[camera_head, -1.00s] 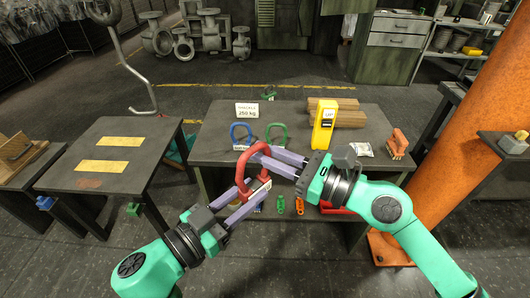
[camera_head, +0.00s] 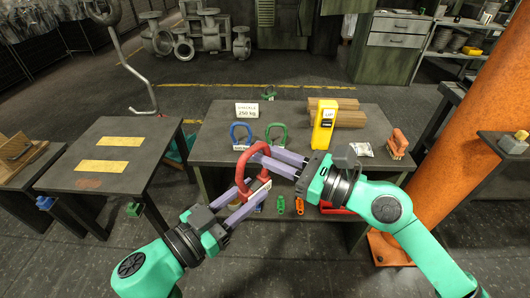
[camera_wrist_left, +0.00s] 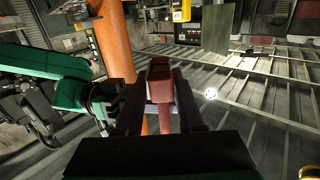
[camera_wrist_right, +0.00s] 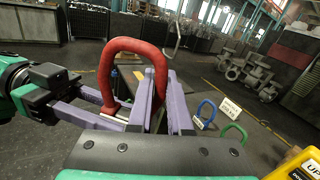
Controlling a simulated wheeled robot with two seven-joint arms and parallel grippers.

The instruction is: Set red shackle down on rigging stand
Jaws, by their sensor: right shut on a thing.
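The red shackle (camera_head: 242,163) is held up in the air in front of the central dark table, its bow upward. It also shows in the right wrist view (camera_wrist_right: 108,60) and the left wrist view (camera_wrist_left: 161,80). My right gripper (camera_head: 263,155) is shut on one side of its bow. My left gripper (camera_head: 250,190) has its fingers apart, either side of the shackle's lower end; whether they touch it I cannot tell. The central table (camera_head: 215,143) carries a sign reading 250 kg (camera_head: 247,109). Which surface is the rigging stand is not clear.
A blue shackle (camera_head: 232,132) and a green shackle (camera_head: 268,132) stand on the central table. A yellow device (camera_head: 324,125), wooden blocks (camera_head: 348,117) and an orange-brown object (camera_head: 397,144) are farther right. The left table (camera_head: 140,137) bears yellow strips. An orange column (camera_head: 462,110) rises at right.

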